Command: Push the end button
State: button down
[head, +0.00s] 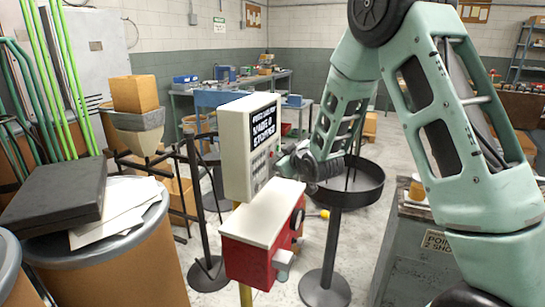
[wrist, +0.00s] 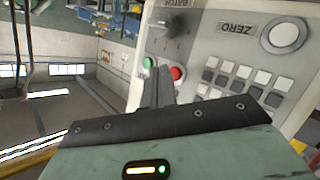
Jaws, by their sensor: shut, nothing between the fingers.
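The control box (head: 250,150) is a pale cabinet on a stand, with a screen reading "MAKE 0 STOPPED". In the wrist view its panel (wrist: 215,50) appears upside down. It shows a green button (wrist: 148,63), a red button (wrist: 178,73), a large white round button (wrist: 284,33) beside the word ZERO, and a keypad (wrist: 240,82). No label reading "end" is legible. My gripper (wrist: 162,72) is shut and empty; its fingertips appear between the green and red buttons. Contact cannot be told. In the head view my gripper (head: 287,165) is at the box's right side, partly hidden.
A red box with a cream top (head: 262,212) stands just below and in front of the control box. A round black tray on a post (head: 350,190) is to the right. Drums (head: 120,250) and a funnel (head: 138,130) stand left.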

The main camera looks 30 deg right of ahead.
jog(key=shift+s+d, duration=0.1)
jog(key=s+d, duration=0.1)
jog(key=s, duration=0.1)
jog(key=s+d+b, duration=0.1)
jog(key=s+d, duration=0.1)
dwell(0.7)
dwell(0.6)
jog(key=s+a+f+g+y, duration=0.1)
jog(key=s+a+g, duration=0.2)
jog(key=s+a, duration=0.35)
jog(key=s+a+f+n+g+y, duration=0.1)
jog(key=s+a+g, duration=0.15)
jog(key=a, duration=0.65)
jog(key=s+a+g+y, duration=0.2)
jog(key=s+a, duration=0.3)
jog(key=a, duration=0.3)
jog(key=s+a+n+g+h, duration=0.1)
jog(key=s+a+g, duration=0.1)
jog(key=s, duration=0.9)
jog(key=s+a+n+g+h, duration=0.1)
jog(key=s+a+g, duration=0.2)
jog(key=s, duration=0.9)
jog(key=shift+a+g, duration=0.35)
jog(key=shift+g, duration=0.7)
